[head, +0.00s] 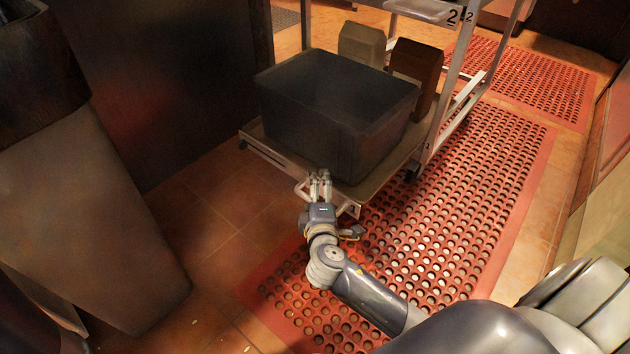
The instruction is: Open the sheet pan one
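A wheeled metal rack marked "2" (452,16) stands at the top centre. Its low shelf (262,148) has a pale metal handle (350,209) along the front edge. I take this rack to be the sheet pan one, but no sheet pan is clearly visible. My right gripper (320,180) is at the front edge of the shelf, with its fingers pointing at the handle. The fingers overlap the handle in the picture; I cannot tell whether they touch or grip it. My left gripper is not in view.
A large black bin (335,105) sits on the low shelf, with a beige container (362,44) and a brown container (416,68) behind it. A perforated red mat (470,200) covers the floor at the right. Dark panels stand at the left.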

